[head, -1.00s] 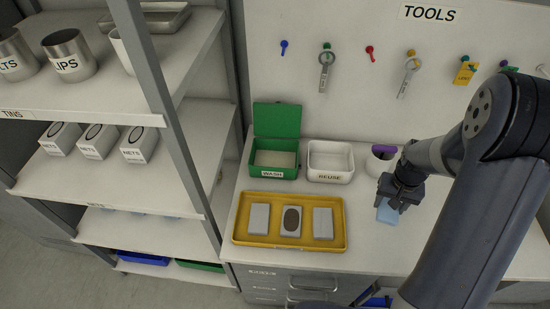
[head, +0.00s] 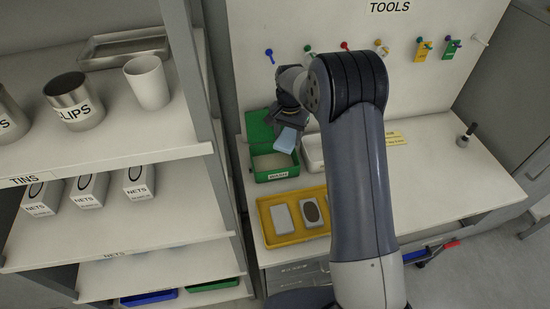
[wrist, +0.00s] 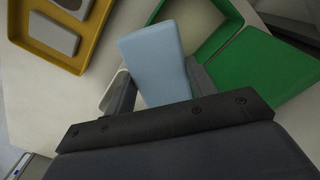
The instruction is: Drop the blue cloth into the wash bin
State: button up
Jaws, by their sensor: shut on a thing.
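My gripper (head: 289,123) is shut on the light blue cloth (head: 286,140), which hangs down from the jaws. In the head view the cloth appears in front of the right side of the green wash bin (head: 277,176), whose lid stands open at the back. In the wrist view the cloth (wrist: 153,55) sticks out between my two fingers (wrist: 160,88). There the wash bin (wrist: 207,42) shows beside the cloth, to its right. The cloth is above the bench; its exact height over the bin is hard to tell.
The white reuse bin (head: 312,155) stands right of the wash bin, partly behind my arm. A yellow tray (head: 268,228) with grey blocks lies in front. A shelf rack (head: 120,145) stands close on the left. Tools hang on the back panel (head: 400,75).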

jog(key=shift+w+a+r+m, duration=0.5)
jog(key=shift+w+a+r, duration=0.45)
jog(key=shift+a, duration=0.25)
notch_tip(320, 180, down, 6)
jog(key=b, duration=0.3)
jog(key=shift+r, duration=0.1)
jog(key=o, duration=1.1)
notch_tip(320, 180, up, 11)
jog(key=b, duration=0.2)
